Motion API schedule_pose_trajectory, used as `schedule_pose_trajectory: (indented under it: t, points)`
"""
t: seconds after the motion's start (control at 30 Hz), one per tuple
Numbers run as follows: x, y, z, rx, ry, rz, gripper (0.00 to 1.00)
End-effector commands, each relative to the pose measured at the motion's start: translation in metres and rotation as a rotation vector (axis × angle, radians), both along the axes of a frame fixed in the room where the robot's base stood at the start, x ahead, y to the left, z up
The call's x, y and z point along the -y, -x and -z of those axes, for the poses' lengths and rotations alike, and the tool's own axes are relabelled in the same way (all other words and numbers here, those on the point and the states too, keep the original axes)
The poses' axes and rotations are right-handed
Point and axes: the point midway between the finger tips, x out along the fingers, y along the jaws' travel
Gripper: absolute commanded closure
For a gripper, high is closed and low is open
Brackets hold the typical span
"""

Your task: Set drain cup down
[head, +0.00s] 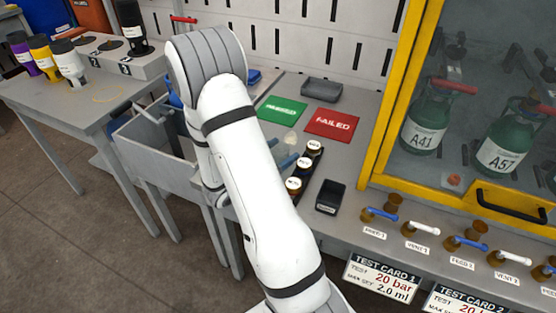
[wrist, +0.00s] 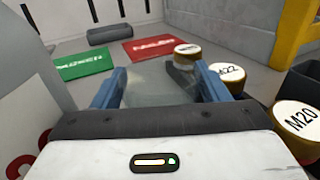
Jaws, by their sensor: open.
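The drain cup looks like a clear, see-through vessel (wrist: 158,88) between the two blue fingers of my gripper (wrist: 163,84) in the wrist view. My gripper is open around it; I cannot tell whether either finger touches it. The cup's base is hidden behind my gripper body. In the head view a pale clear shape, likely the cup (head: 290,138), shows on the grey bench in front of the cards, beside the blue fingers (head: 290,161). My arm hides much of my gripper there.
A black rack holds round white-topped caps (head: 293,184), close by my right finger; M22 (wrist: 228,71) and M20 (wrist: 297,116) are readable. Behind lie a green card (head: 282,110), a red FAILED card (head: 332,124) and a grey tray (head: 321,90). A yellow-framed cabinet (head: 392,95) stands right.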

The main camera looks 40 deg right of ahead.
Motion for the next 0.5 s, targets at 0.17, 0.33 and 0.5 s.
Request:
schedule_pose_trajectory:
  t: [0.17,0.33,0.5]
  points:
    - [0.0098,-0.0012,0.0002,0.0,-0.001,0.0,0.32]
    - [0.0097,-0.0012,0.0002,0.0,-0.001,0.0,0.32]
    - [0.0099,-0.001,0.0002,0.0,-0.001,0.001,0.46]
